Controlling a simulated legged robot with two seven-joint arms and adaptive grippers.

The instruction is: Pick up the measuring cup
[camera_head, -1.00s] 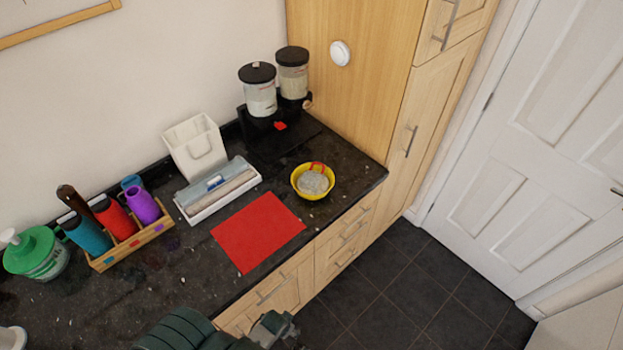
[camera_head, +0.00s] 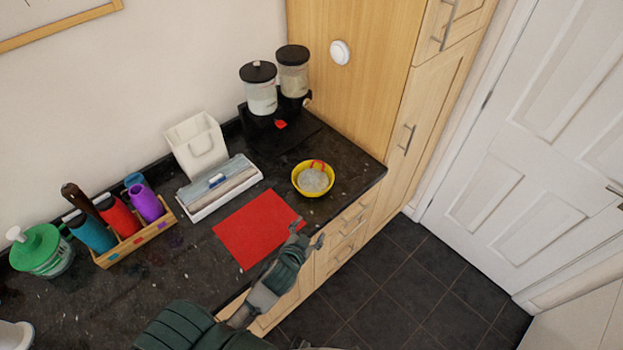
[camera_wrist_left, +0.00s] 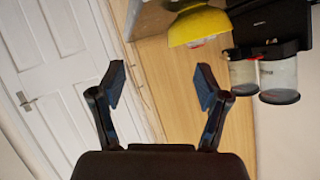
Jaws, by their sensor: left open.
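A yellow bowl (camera_head: 298,185) with pale contents stands near the counter's front right edge; it also shows in the left wrist view (camera_wrist_left: 200,28). A small red piece (camera_head: 318,165) shows at its back rim; I cannot tell whether it is the measuring cup's handle. Another small red item (camera_head: 281,124) lies at the foot of the dispenser. My left gripper (camera_head: 307,234) is open and empty by the counter's front edge, in front of the bowl and apart from it. In the left wrist view its fingers (camera_wrist_left: 160,84) stand wide apart. My right gripper is not in view.
A red mat (camera_head: 250,230) lies left of the bowl. Behind stand a twin dispenser (camera_head: 262,98), a white holder (camera_head: 196,147) and a wrap box (camera_head: 222,190). A bottle rack (camera_head: 135,246) is at left. A wooden cabinet (camera_head: 360,80) bounds the counter's right end.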

